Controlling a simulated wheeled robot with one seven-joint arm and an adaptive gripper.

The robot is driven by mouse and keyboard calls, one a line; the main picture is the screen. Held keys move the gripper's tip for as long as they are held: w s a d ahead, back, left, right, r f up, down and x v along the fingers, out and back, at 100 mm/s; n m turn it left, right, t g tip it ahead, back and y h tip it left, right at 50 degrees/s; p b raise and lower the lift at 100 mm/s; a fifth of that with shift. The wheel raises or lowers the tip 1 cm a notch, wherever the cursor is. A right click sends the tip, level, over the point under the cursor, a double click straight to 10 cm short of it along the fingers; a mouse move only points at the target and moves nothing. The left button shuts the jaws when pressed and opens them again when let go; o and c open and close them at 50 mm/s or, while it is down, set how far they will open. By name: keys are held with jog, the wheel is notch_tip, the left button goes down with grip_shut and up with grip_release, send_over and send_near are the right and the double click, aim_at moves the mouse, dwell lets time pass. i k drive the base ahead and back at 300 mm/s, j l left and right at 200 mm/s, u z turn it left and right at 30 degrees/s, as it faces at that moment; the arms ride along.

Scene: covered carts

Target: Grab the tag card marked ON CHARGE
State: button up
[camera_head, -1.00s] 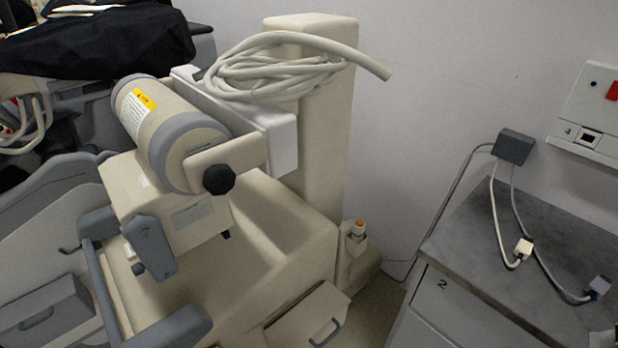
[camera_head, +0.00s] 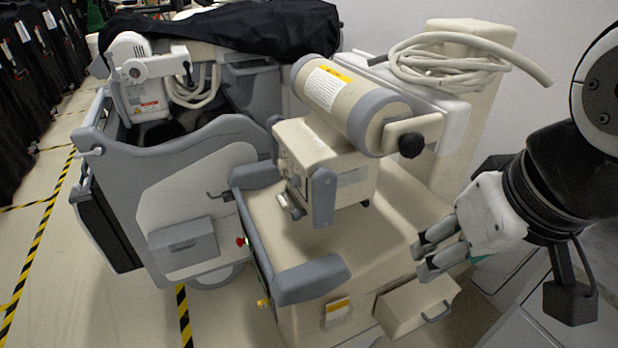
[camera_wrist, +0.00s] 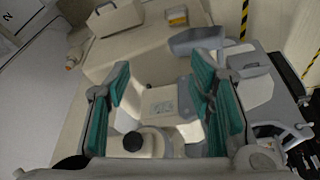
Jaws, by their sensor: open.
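No card with readable ON CHARGE lettering shows. A small yellow-and-white card or label (camera_head: 338,309) is on the lower front of the beige cart (camera_head: 375,235); its print is too small to read. What looks like the same card shows at the top of the wrist view (camera_wrist: 177,15), beyond my fingers. My gripper (camera_head: 424,259) is open and empty, to the right of the cart body and above its beige drawer or box (camera_head: 415,308). In the wrist view, my teal finger pads (camera_wrist: 160,68) stand wide apart, with the cart's machine head between and below them.
A beige cylinder (camera_head: 345,105) with a yellow warning label and a black knob (camera_head: 411,145) sits on the cart. A grey bumper handle (camera_head: 310,280) runs along its front. A second grey machine (camera_head: 200,190) stands left under black cloth. Striped floor at left is open.

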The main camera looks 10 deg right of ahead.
aim_at(336, 311)
jog(key=u, duration=0.15)
jog(key=j+z, duration=0.1)
jog(key=z, duration=0.25)
jog(key=j+z, duration=0.1)
jog(key=z, duration=0.25)
jog(key=j+z, duration=0.1)
jog(key=z, duration=0.25)
jog(key=k+j+z, duration=0.4)
jog(key=j, duration=0.25)
jog(key=k+j+z, duration=0.4)
jog(key=k+j, duration=0.5)
jog(key=j, duration=0.1)
